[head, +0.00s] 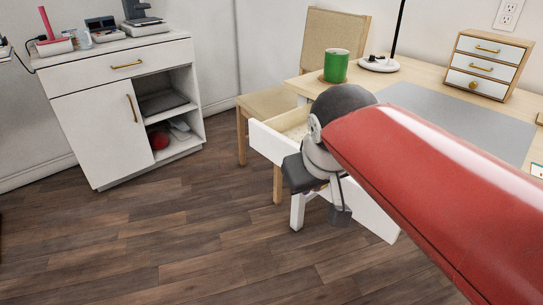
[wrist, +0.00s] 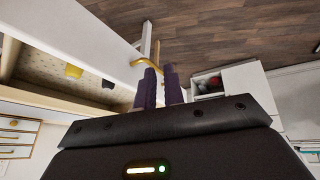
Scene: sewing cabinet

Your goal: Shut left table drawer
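The left table drawer (head: 265,142) is white and stands pulled out from the left front of the table (head: 416,87). In the wrist view its white front panel (wrist: 95,35) runs down toward my gripper, and its pale inside shows at the left. A gold handle (wrist: 139,63) is on the outer face of the panel. My gripper (wrist: 160,68) is close to this handle, its two dark fingers slightly apart with a narrow gap. Whether a fingertip touches the handle is unclear. In the head view my arm hides part of the drawer, and the fingertips are not clear.
A chair (head: 330,45) stands behind the drawer. A green mug (head: 336,66) and a small drawer box (head: 486,66) stand on the table. A white cabinet (head: 100,118) is at the left, with clear floor between.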

